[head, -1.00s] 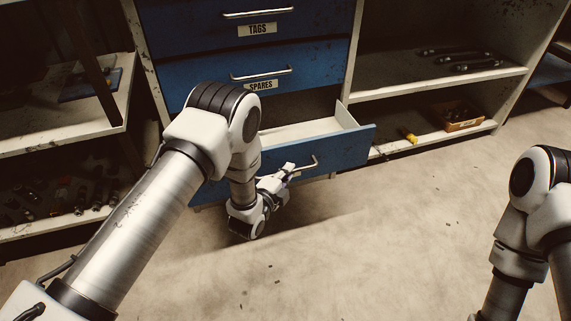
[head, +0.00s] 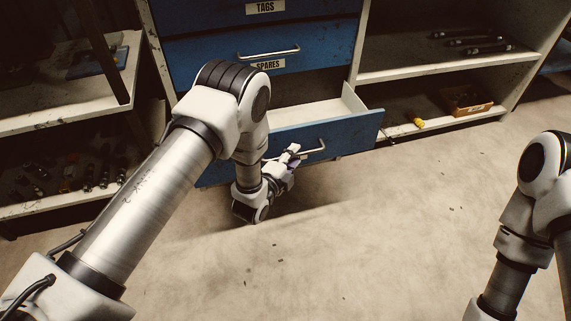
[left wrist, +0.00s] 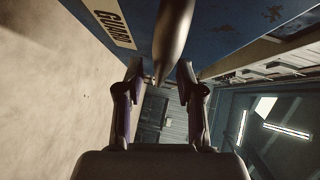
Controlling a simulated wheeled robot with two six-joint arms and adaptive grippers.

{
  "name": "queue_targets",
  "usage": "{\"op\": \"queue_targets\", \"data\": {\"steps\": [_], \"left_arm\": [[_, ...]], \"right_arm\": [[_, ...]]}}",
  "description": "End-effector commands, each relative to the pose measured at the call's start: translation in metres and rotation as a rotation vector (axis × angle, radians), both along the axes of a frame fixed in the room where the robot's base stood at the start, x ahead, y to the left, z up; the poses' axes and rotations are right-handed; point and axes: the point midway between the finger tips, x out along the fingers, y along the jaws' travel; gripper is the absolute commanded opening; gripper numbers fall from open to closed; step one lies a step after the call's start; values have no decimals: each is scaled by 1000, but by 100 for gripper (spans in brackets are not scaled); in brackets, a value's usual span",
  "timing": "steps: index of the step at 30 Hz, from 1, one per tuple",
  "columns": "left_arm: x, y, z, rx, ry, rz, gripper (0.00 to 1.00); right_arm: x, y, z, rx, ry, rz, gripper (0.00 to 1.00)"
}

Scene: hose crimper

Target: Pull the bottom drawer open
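The blue bottom drawer (head: 350,132) stands open, with its pale interior showing below the SPARES drawer. Its metal bar handle (head: 316,148) is on the front, just right of my left gripper (head: 291,152). In the left wrist view the handle (left wrist: 173,35) comes down from the top, between the two spread fingers of my left gripper (left wrist: 160,75). The fingers look apart, with visible gaps beside the handle. A label starting "GUAR" (left wrist: 108,20) shows on the drawer front. My left arm hides the drawer's left part. My right arm shows at right; its gripper is out of frame.
The closed SPARES drawer (head: 225,48) and TAGS drawer (head: 215,10) are above. Open shelves at right hold dark tools (head: 475,42), a yellow item (head: 417,122) and a wooden box (head: 467,101). A left shelf (head: 60,120) holds small parts. The floor (head: 370,230) in front is clear.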

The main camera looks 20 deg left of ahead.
Motion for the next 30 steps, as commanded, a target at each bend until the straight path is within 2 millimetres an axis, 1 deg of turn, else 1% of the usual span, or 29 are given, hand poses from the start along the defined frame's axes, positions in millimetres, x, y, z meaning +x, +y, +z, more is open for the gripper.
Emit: {"op": "queue_targets", "data": {"steps": [5,9,12,14,18,30], "left_arm": [[-38,8,4,0,6,1,37],[-74,16,9,0,7,2,37],[-93,19,12,0,6,1,37],[-101,21,13,0,5,1,37],[-109,22,15,1,2,1,37],[-108,22,15,1,2,1,37]], "right_arm": [[0,0,0,0,0,0,40],[0,0,0,0,0,0,40],[0,0,0,0,0,0,40],[0,0,0,0,0,0,40],[0,0,0,0,0,0,40],[0,0,0,0,0,0,40]]}}
